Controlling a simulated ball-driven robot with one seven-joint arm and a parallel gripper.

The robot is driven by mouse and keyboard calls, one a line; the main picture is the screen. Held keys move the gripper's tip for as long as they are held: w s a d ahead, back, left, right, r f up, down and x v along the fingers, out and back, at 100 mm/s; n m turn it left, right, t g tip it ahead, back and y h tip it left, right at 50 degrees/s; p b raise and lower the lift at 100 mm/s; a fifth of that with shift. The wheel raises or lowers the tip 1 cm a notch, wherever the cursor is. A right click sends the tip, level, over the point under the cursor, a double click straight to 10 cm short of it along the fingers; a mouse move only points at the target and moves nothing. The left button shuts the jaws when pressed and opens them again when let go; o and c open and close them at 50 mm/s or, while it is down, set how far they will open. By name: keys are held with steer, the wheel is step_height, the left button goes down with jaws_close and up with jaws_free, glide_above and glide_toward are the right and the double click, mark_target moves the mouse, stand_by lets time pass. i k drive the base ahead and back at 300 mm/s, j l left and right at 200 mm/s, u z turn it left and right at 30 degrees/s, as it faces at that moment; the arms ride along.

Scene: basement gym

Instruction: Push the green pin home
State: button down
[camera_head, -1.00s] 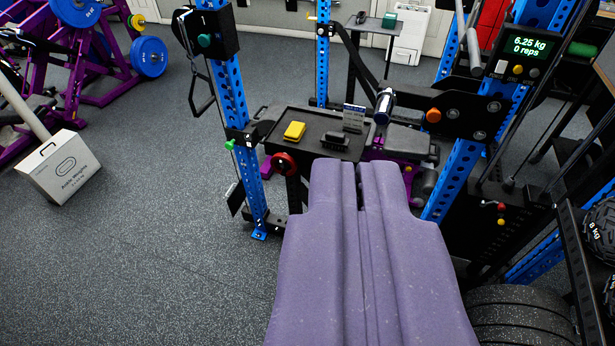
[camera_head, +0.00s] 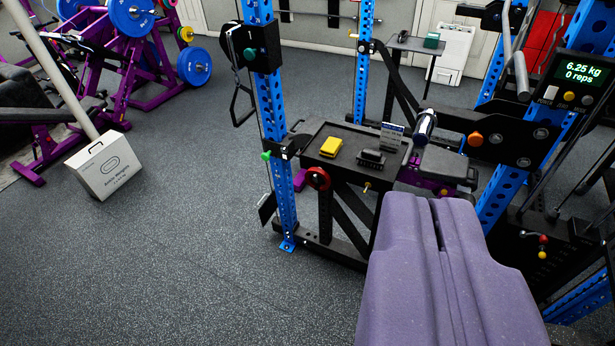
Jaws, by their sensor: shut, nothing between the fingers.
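The green pin (camera_head: 266,156) is a small green knob on the left side of the blue perforated upright (camera_head: 280,190), at a black bracket. It appears to stick out to the left; how deep it sits I cannot tell. My gripper (camera_head: 436,205) is the purple shape at the lower right, its two fingers together and empty. It is to the right of the pin and lower in the picture, apart from it and from the upright.
A black tray (camera_head: 338,172) holds a yellow block (camera_head: 331,147) and a black object (camera_head: 371,158). A teal knob (camera_head: 249,54) is higher on the upright. A white box (camera_head: 103,165) stands left. Floor between is clear.

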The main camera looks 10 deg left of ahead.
mark_target(265, 156)
steer(key=i+j+u, duration=0.35)
steer(key=i, duration=0.95)
steer(key=i+l+u, duration=0.1)
steer(key=i+u, duration=0.25)
steer(key=i, duration=1)
